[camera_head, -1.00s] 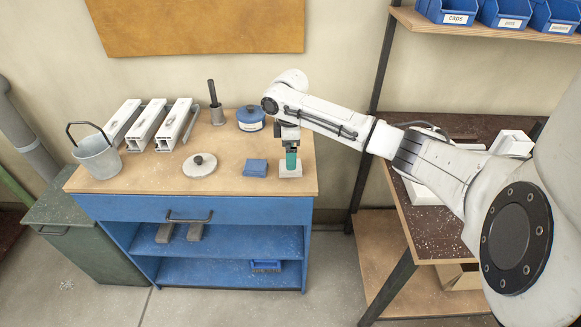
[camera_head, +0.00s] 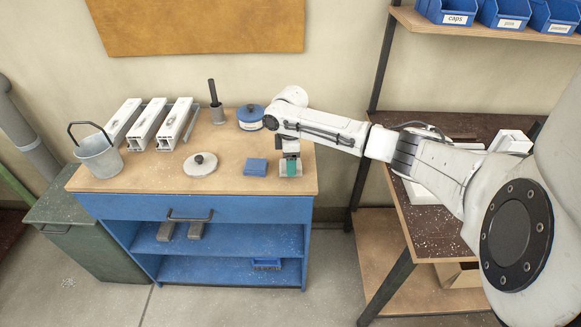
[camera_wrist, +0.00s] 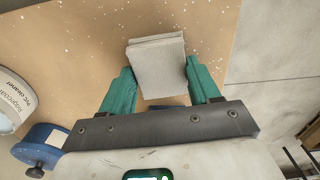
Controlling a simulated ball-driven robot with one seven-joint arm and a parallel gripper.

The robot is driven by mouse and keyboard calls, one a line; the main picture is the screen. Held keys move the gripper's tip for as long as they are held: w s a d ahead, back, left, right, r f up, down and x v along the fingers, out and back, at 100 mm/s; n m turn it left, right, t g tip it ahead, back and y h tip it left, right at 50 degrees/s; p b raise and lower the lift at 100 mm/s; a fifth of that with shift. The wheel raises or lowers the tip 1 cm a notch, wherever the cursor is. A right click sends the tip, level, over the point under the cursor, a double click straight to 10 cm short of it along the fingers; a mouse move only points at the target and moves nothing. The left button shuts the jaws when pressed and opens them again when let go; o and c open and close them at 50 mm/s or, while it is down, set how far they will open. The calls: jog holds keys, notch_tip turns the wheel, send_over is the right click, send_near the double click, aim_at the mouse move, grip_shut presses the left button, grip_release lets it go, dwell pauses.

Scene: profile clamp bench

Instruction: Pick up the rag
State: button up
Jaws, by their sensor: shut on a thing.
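The rag is a pale grey folded cloth (camera_wrist: 158,68) between my green fingertips in the wrist view. In the head view it shows (camera_head: 282,172) near the right front of the bench top, partly hidden by my gripper. My gripper (camera_head: 291,169) points down over it, with one green finger in front of it. In the wrist view my gripper (camera_wrist: 160,88) is shut on the rag, with a finger on either side. The rag appears to be at bench height; I cannot see a gap under it.
A pale round lid-like disc (camera_head: 200,164) is farther left. A blue labelled tin (camera_head: 250,117) stands behind. A bucket (camera_head: 98,156) and white profiles (camera_head: 147,124) are at left.

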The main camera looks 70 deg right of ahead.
jog(key=c, duration=0.4)
jog(key=shift+r, duration=0.5)
jog(key=s+a+r+b, duration=0.1)
jog(key=s+a+r, duration=0.7)
jog(key=a+r, duration=0.3)
jog(key=shift+s+r, duration=0.3)
jog(key=shift+r, duration=0.25)
